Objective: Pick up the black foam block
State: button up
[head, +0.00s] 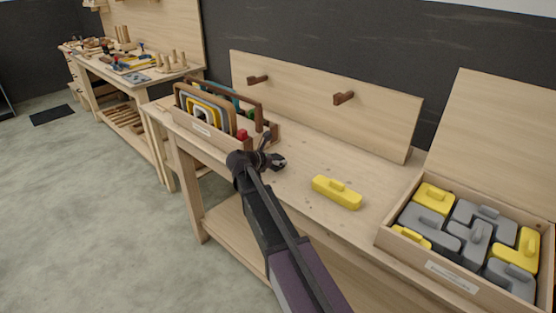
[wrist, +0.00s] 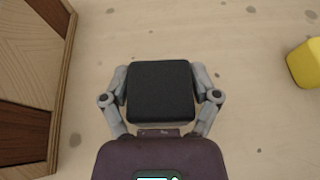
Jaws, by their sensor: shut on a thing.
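The black foam block (wrist: 160,88) is a dark, square-faced block with rounded corners, in the middle of the wrist view. The two grey fingers of my gripper (wrist: 161,95) lie against its left and right sides, shut on it. In the head view my gripper (head: 270,160) is over the workbench (head: 290,185), just right of the wooden box of frames. There the block is hard to tell from my dark gripper. I cannot tell whether the block touches the bench top or is held just above it.
A yellow block (head: 337,192) lies on the bench to the right of my gripper. The wooden box of frames (head: 205,130) stands close on the left. A tray of grey and yellow blocks (head: 455,277) is at the right end. An upright board with pegs (head: 320,105) closes the back.

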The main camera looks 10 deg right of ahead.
jog(key=shift+r+p, duration=1.3)
jog(key=shift+r, duration=0.2)
jog(key=s+d, duration=0.1)
jog(key=s, duration=0.4)
jog(key=s+d+r+p, duration=0.1)
jog(key=s, duration=0.4)
jog(key=s+d, duration=0.1)
jog(key=s, duration=0.4)
jog(key=shift+s+d+r, duration=0.15)
jog(key=shift+s+d, duration=0.15)
jog(key=shift+d, duration=0.1)
jog(key=shift+c, duration=0.2)
